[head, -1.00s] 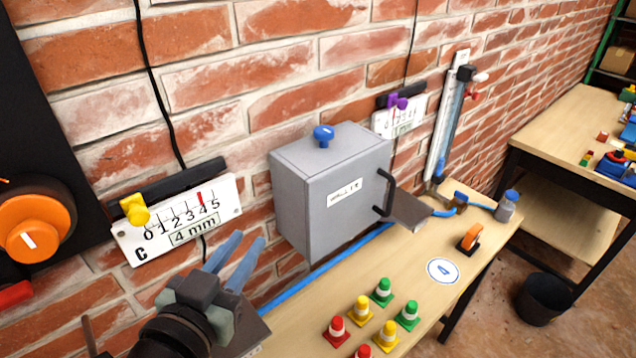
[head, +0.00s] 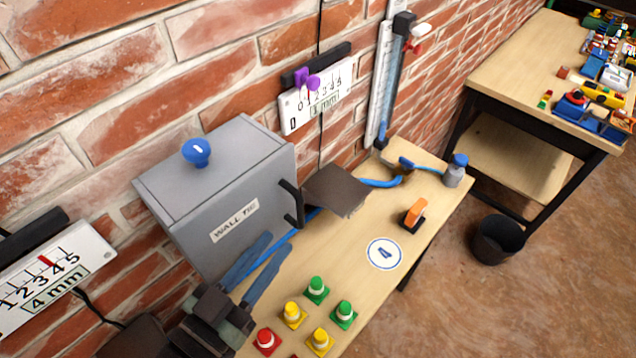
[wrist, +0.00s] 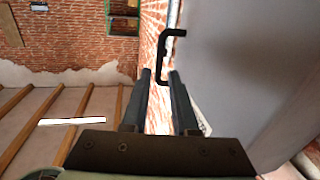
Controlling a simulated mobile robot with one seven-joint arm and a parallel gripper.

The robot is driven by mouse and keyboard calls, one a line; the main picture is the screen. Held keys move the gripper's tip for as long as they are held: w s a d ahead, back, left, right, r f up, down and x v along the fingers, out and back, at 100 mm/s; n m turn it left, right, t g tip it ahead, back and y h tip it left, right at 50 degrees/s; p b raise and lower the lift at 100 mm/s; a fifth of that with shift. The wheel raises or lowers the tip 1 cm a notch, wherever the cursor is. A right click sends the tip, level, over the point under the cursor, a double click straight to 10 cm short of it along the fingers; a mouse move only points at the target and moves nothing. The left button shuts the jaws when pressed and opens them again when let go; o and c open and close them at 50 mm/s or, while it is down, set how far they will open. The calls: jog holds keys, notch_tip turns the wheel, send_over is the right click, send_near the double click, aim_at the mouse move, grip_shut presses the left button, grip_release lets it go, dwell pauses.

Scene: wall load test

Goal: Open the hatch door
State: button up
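The hatch door is the grey front face of a wall box (head: 225,190), labelled "WALL TIE"; it looks shut. Its black bar handle (head: 292,204) stands out near the right edge and also shows in the wrist view (wrist: 161,62). A blue knob (head: 196,152) sits on top of the box. My gripper (head: 279,240) is open and empty, in front of the lower part of the door, below and left of the handle in the head view. In the wrist view its fingers (wrist: 160,76) point toward the handle, with the door face to the right.
A wooden bench (head: 370,290) lies below, with several red, yellow and green cones, an orange item (head: 414,213) and a round marker (head: 384,253). A dark flat plate (head: 337,189) juts out right of the handle. A gauge (head: 318,95) hangs on the brick wall.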

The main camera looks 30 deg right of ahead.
aim_at(298, 214)
jog(key=p+x, duration=0.2)
jog(key=x, duration=0.2)
jog(key=p+x, duration=0.2)
jog(key=x, duration=0.3)
jog(key=shift+w+d+r, duration=0.2)
jog(key=shift+d, duration=0.05)
jog(key=shift+x, duration=0.8)
jog(key=shift+f, duration=0.1)
jog(key=shift+c, duration=0.2)
grip_shut()
